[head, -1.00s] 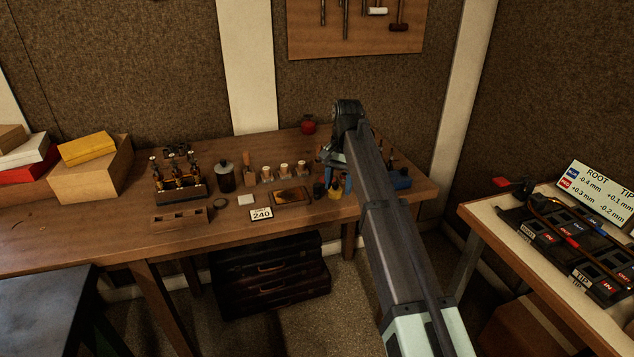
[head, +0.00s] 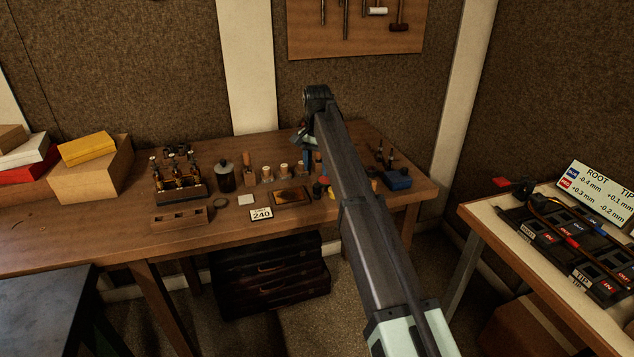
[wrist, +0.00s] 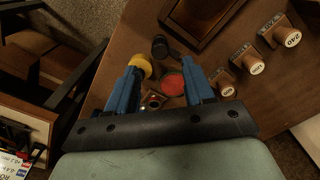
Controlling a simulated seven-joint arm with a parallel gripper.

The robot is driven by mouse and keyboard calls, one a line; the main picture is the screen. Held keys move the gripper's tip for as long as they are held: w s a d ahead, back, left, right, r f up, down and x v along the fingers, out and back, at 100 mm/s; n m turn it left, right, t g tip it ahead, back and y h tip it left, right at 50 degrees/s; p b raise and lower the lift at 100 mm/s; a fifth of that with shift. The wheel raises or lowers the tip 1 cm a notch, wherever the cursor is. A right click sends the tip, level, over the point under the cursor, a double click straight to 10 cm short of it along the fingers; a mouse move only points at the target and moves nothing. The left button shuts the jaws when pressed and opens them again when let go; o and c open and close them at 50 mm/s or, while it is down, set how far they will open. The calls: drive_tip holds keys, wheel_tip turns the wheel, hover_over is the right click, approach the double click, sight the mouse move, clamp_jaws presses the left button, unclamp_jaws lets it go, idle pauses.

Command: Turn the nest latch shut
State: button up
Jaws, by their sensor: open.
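My gripper (head: 306,158) is over the back right part of the wooden bench, and my arm hides part of it in the head view. In the wrist view its two blue fingers (wrist: 162,68) are apart with nothing held; small jars and a round red thing (wrist: 172,85) show below and between them. A black fixture (head: 548,236) with labelled slots lies on the right-hand table, far from my gripper. A red-ended part (head: 514,186) stands at its back left corner; I cannot tell whether this is the nest latch or how it is turned.
A floor gap separates the bench from the right-hand table (head: 490,222).

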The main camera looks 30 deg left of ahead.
sight(317, 185)
drive_tip(key=shift+f, duration=3.1)
clamp_jaws()
